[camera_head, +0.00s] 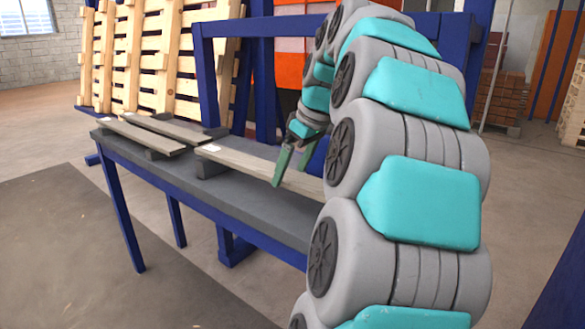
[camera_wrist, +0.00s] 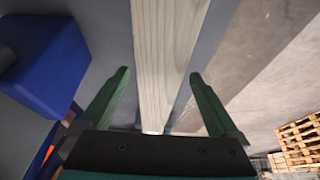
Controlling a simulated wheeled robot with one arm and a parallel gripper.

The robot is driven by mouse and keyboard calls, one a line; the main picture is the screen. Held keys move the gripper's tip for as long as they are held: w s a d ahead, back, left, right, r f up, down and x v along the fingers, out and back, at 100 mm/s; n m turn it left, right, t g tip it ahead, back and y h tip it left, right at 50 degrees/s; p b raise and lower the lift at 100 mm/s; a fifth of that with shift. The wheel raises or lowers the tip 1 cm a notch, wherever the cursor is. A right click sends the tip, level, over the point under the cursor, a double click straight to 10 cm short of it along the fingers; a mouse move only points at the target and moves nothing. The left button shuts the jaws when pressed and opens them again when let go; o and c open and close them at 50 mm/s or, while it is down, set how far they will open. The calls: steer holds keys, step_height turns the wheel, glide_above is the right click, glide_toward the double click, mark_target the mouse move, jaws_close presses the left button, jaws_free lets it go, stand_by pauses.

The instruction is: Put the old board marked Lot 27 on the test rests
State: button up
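Three weathered grey boards lie on a dark-topped bench (camera_head: 262,215). A long board (camera_head: 240,159) runs right from the bench's middle under my gripper (camera_head: 290,174) and behind my arm. Two other boards, a front one (camera_head: 140,134) and a back one (camera_head: 178,130), lie to its left. Each has a small pale label at its left end, too small to read, so I cannot tell which is Lot 27. In the wrist view my gripper (camera_wrist: 159,73) is open, its green fingers either side of a pale board (camera_wrist: 168,45). I cannot tell whether they touch it.
Dark blocks (camera_head: 210,168) support the boards; I cannot tell whether any are the test rests. A blue gantry post (camera_head: 208,80) and light wooden pallets (camera_head: 140,55) stand behind the bench. Open floor (camera_head: 90,240) lies in front.

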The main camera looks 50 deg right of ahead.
steer(key=shift+r, duration=0.2)
steer(key=shift+v, duration=3.65)
steer(key=a+f+g, duration=0.1)
steer(key=a+f, duration=0.4)
steer(key=a, duration=0.3)
steer(key=a+f+g+y, duration=0.1)
steer(key=a+f, duration=0.4)
steer(key=a, duration=0.2)
steer(key=a+f+g, duration=0.2)
steer(key=a+f, duration=0.3)
steer(key=a, duration=0.3)
steer(key=s+a+f+g, duration=0.1)
steer(key=s+a+f, duration=0.3)
steer(key=s+f, duration=0.4)
steer(key=s+a+f+m+g+h, duration=0.1)
steer(key=s+a+f, duration=0.4)
steer(key=s+f, duration=0.2)
steer(key=shift+s+a+f, duration=0.2)
steer(key=shift+s+f, duration=0.2)
